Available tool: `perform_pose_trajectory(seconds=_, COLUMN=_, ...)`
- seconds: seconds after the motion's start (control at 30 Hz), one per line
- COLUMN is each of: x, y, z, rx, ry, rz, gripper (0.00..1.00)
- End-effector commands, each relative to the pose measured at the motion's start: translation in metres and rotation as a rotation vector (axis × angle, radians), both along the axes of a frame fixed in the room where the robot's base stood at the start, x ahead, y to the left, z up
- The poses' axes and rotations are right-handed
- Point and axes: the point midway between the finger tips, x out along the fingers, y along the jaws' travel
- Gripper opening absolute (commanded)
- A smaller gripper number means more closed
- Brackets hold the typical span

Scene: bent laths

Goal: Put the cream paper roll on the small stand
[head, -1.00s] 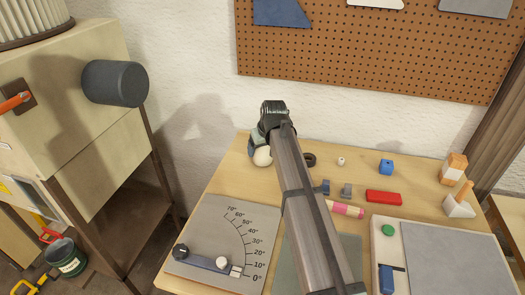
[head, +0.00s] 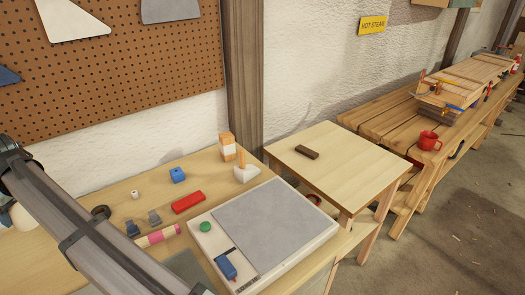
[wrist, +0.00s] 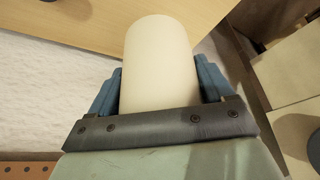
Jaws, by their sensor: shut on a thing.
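The cream paper roll (wrist: 160,62) fills the middle of the wrist view, and my gripper (wrist: 160,80) is shut on it with a blue finger on each side. In the head view a little of the roll (head: 22,217) shows at the left edge, partly hidden by my arm. A small square wooden stand (head: 335,150) is right of the workbench, far from my gripper, with a dark brown block (head: 307,152) on its top. The rest of its top is bare.

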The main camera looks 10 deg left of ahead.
Motion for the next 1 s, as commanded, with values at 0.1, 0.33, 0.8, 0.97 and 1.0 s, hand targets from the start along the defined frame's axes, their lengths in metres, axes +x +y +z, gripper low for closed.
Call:
perform_pose_trajectory(seconds=0.1, x=0.001, y=0.001, z=0.02, rx=0.002, ry=-0.001, rz=0.0, gripper=0.47)
perform_pose_trajectory(seconds=0.33, x=0.029, y=-0.012, z=0.032, rx=0.0, ry=0.0, rz=-0.031, gripper=0.47)
perform_pose_trajectory(seconds=0.8, x=0.169, y=-0.089, z=0.032, rx=0.0, ry=0.0, rz=-0.195, gripper=0.47)
perform_pose_trajectory(seconds=0.97, x=0.223, y=-0.127, z=0.032, rx=0.0, ry=0.0, rz=-0.262, gripper=0.47)
perform_pose_trajectory(seconds=1.0, x=0.236, y=-0.137, z=0.032, rx=0.0, ry=0.001, rz=-0.279, gripper=0.47)
